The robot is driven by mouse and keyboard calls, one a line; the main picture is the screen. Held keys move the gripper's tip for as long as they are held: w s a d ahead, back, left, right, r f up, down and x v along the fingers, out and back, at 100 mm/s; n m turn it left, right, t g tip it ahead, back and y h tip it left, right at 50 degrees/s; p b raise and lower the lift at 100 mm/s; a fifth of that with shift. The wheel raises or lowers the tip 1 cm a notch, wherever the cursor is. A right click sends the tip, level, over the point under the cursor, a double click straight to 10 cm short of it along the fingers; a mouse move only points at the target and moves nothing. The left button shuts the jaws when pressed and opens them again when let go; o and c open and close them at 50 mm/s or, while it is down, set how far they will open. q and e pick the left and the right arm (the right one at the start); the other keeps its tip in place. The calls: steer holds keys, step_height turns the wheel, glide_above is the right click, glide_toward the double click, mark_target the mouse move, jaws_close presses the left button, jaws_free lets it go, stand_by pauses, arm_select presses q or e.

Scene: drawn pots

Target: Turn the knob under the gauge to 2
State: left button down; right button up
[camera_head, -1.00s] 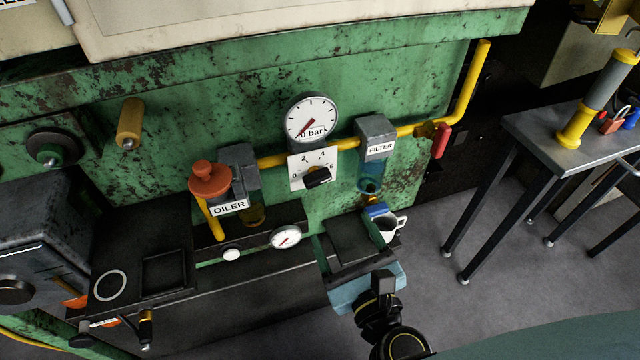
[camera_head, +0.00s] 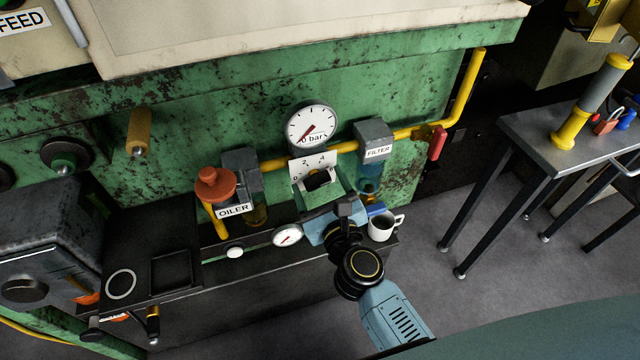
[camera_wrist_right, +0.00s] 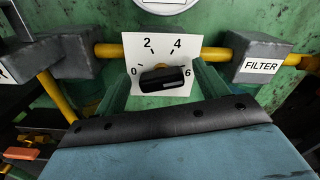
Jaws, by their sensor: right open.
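The black knob (camera_head: 318,180) sits on a white dial plate marked 0, 2, 4 and 6, below the round gauge (camera_head: 312,125), whose red needle points lower left. In the right wrist view the knob (camera_wrist_right: 166,79) is a bar lying nearly level, slightly raised at its right end, across the lower plate between 0 and 6. I cannot tell which end is its pointer. My right gripper (camera_head: 320,192) is open in front of the plate. In the wrist view its two green fingers lie left and right of the knob, apart from it. My left gripper is out of view.
The oiler (camera_head: 240,175) with its red cap stands left of the dial, and the filter (camera_head: 375,140) hangs to its right. A yellow pipe runs behind. A white mug (camera_head: 383,227) and a small gauge (camera_head: 287,235) are on the shelf below.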

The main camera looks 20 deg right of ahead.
steer(key=shift+c, duration=0.8)
steer(key=c, duration=0.8)
